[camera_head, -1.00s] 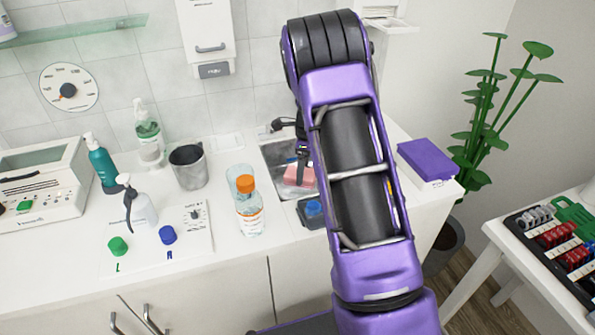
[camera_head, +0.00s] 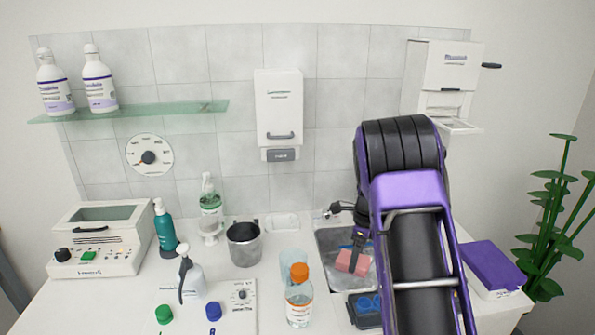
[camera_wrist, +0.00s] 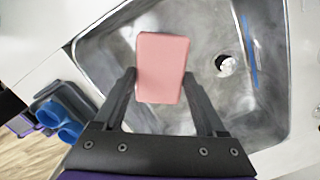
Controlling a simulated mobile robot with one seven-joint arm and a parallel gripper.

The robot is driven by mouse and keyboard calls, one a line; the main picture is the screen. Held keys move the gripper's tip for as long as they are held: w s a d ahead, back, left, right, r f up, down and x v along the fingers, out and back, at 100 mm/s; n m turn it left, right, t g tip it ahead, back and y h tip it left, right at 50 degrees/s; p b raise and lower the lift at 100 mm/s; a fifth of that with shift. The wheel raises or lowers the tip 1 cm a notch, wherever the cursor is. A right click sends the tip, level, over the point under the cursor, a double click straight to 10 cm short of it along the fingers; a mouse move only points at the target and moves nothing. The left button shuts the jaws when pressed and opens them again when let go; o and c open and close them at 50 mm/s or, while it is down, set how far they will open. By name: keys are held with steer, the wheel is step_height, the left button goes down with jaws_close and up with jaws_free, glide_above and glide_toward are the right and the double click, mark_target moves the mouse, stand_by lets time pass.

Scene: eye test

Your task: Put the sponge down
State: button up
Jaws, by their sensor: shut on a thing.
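A pink sponge (camera_head: 353,262) is at the metal sink (camera_head: 330,240). In the wrist view the sponge (camera_wrist: 162,67) is a flat pink block between the two dark fingers of my gripper (camera_wrist: 160,76). My gripper (camera_head: 357,248) is shut on it. In the wrist view the sponge is over the basin of the sink (camera_wrist: 275,110), with the round drain to its right. I cannot tell whether the sponge touches the sink floor. My arm hides the right part of the sink in the head view.
A dark holder with blue cups (camera_head: 367,304) stands in front of the sink. A bottle with an orange cap (camera_head: 299,300) and a grey metal cup (camera_head: 243,243) stand to the left. A purple-topped box (camera_head: 492,268) is at the right. A blue strip (camera_wrist: 249,50) lies in the sink.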

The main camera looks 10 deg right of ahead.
step_height(320, 180, up, 7)
steer(key=shift+w+r+p, duration=0.1)
steer(key=shift+p, duration=1)
steer(key=shift+s+a+f+n+b, duration=0.25)
steer(key=shift+s+f+n+b, duration=0.1)
steer(key=shift+f+n, duration=0.15)
steer(key=n, duration=0.1)
steer(key=a+n, duration=0.1)
steer(key=shift+s+f+n, duration=0.1)
steer(key=shift+s+n, duration=0.2)
steer(key=shift+s, duration=0.05)
steer(key=s+a+n, duration=0.2)
steer(key=n, duration=0.5)
steer(key=s+a+n+g+b, duration=0.1)
steer(key=s+a+n, duration=0.2)
steer(key=n, duration=0.4)
steer(key=s+a+f+n+b, duration=0.1)
steer(key=s+a+n, duration=0.1)
steer(key=n, duration=0.4)
steer(key=shift+s+a+n+g+h, duration=0.3)
steer(key=shift+s+a+n+h, duration=0.1)
steer(key=shift+s, duration=0.25)
steer(key=shift+d+r, duration=0.15)
steer(key=shift+d, duration=0.1)
